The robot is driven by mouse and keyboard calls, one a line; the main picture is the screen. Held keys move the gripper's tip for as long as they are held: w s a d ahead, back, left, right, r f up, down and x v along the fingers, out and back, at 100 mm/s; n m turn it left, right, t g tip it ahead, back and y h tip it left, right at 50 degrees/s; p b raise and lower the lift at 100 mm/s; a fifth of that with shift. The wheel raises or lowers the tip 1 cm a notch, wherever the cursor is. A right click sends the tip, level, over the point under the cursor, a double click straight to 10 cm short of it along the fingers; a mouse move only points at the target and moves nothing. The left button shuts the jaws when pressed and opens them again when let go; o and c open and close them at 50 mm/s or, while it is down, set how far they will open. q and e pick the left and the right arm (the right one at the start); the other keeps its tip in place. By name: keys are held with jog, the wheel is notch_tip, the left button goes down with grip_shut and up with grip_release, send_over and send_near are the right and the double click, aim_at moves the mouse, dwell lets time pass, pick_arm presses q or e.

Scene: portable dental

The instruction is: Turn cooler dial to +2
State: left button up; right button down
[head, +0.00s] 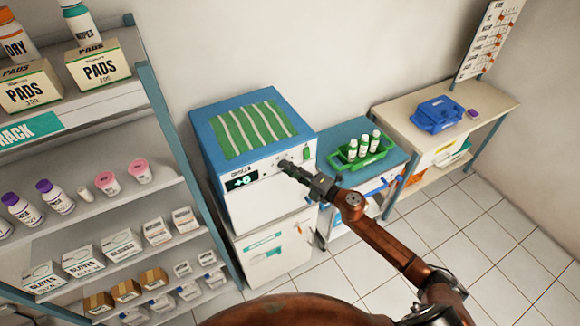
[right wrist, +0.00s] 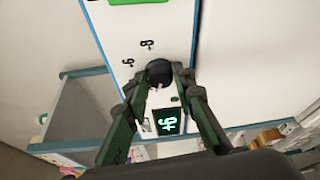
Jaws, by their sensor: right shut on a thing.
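The cooler (head: 235,205) is a white box with a blue rim and a green striped top, against the wall in the head view. Its small dark display (head: 242,181) reads +6 and shows rotated in the right wrist view (right wrist: 168,121). The round black dial (right wrist: 159,70) is on the cooler's front panel, with printed marks beside it. My right gripper (head: 287,167) is at the panel, its two fingers shut on opposite sides of the dial; the gripper mostly hides the dial in the head view. My left gripper is not in view.
A blue-topped cart (head: 340,130) right of the cooler holds a green tray (head: 362,152) with white bottles. A bench (head: 388,108) with a blue case (head: 437,114) stands farther right. A stocked shelf rack (head: 150,85) is close on the left. Tiled floor at right is open.

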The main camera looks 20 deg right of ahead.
dwell(0.3)
jog(key=c, duration=1.6)
grip_release()
jog(key=v, duration=1.2)
